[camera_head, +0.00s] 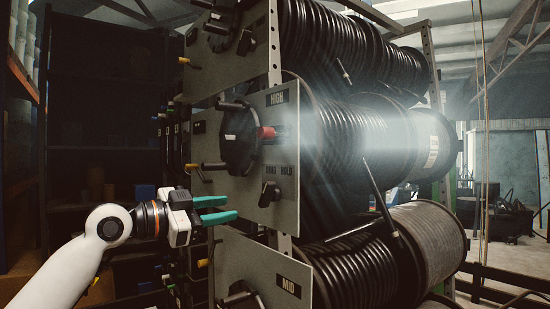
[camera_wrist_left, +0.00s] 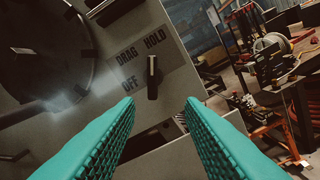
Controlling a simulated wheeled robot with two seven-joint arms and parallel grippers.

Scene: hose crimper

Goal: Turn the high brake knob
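The high brake knob (camera_head: 270,194) is a black pointer knob on the grey panel (camera_head: 285,137) labelled HIGH. In the left wrist view the knob (camera_wrist_left: 152,78) has OFF, DRAG and HOLD printed around it. Its light-marked upper end lies just below the word HOLD. My left gripper (camera_head: 233,209) has teal fingers and is left of and slightly below the knob in the head view. In the left wrist view the left gripper (camera_wrist_left: 160,103) is open, with the knob seen ahead between its fingertips and not gripped. My right gripper is not in view.
Hose reels (camera_head: 345,140) stand behind the panels. A lower panel (camera_head: 285,262) labelled MID lies below. Dark shelves (camera_head: 100,110) stand at left.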

